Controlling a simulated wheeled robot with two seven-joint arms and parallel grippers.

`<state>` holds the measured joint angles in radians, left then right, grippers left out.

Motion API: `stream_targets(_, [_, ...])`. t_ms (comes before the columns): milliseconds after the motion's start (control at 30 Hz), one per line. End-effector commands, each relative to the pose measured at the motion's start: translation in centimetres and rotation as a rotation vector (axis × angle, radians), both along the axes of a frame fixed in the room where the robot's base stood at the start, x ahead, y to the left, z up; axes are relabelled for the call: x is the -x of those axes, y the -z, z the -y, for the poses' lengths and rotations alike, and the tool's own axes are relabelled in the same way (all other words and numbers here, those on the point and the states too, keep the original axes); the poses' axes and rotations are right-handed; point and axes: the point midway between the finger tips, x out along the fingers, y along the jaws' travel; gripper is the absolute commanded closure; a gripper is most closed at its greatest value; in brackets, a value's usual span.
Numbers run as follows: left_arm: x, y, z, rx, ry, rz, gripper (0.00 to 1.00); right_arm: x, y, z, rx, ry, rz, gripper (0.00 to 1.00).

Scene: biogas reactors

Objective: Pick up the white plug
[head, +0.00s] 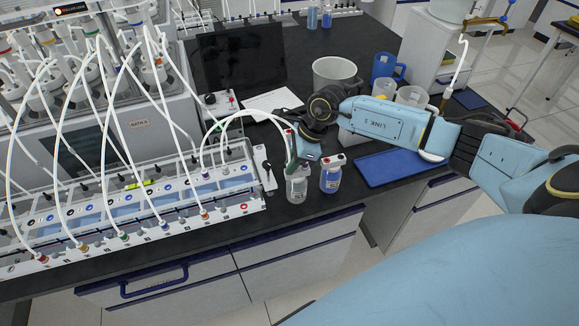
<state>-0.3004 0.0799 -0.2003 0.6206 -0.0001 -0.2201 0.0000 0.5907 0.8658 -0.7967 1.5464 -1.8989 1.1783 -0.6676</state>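My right gripper (294,148) is at the end of the light blue arm that comes in from the right. It is above a clear bottle (297,187) at the front edge of the dark bench. A white tube (243,112) arches from the rack at the left to the gripper. The tube's end is hidden at the fingers, so I cannot make out a white plug there or tell whether the fingers are shut on it. Other white tubes end in coloured fittings on the long rack (130,205). My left gripper is not in view.
A bottle with blue liquid (331,176) stands close to the right of the clear bottle. A blue tray (385,169) lies further right. The rack crowds the left.

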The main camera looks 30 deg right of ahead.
Motion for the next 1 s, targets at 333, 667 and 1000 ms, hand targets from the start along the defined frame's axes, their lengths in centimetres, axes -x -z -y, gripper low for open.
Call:
stream_targets(333, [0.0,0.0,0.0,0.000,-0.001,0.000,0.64,0.0,-0.1,0.0,0.000,0.000,0.001,1.00])
stream_targets(667, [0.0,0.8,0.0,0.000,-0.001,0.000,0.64,-0.1,-4.6,0.1,0.002,-0.001,0.007,1.00])
stream_targets(1000, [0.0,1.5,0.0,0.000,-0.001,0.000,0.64,-0.1,-9.7,0.0,0.000,0.001,0.002,1.00])
